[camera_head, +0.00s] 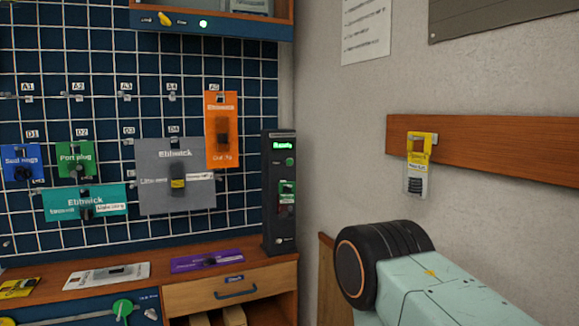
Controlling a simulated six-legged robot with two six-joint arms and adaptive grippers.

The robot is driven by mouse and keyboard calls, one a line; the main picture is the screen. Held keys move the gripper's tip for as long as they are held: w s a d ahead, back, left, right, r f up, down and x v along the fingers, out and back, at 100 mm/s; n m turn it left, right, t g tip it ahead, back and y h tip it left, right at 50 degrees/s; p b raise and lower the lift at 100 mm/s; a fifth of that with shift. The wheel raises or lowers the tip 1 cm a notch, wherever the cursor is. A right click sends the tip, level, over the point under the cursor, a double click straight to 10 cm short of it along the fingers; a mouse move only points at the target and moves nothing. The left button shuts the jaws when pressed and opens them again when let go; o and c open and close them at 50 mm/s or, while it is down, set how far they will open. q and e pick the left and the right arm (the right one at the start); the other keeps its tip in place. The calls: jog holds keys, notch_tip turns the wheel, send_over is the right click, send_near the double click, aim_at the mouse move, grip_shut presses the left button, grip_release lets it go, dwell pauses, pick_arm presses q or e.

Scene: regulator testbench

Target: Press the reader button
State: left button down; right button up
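The reader (278,235) is a tall black unit standing upright at the right end of the wooden bench, beside the wall corner. Its small screen (284,145) at the top is lit green, with text that seems to say "Ready". A round green button (290,162) sits on its front just under the screen. A green and dark panel with a small label is lower on the front, and a small pale knob is near the base. Neither gripper shows. Part of my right arm enters at the lower right, apart from the reader in the picture.
A blue grid pegboard (100,120) holds several hanging packets, including an orange one (222,130) left of the reader. Cards lie on the bench (230,262) above a drawer (230,289). A yellow-topped tag (417,165) hangs on a wooden wall rail (500,151).

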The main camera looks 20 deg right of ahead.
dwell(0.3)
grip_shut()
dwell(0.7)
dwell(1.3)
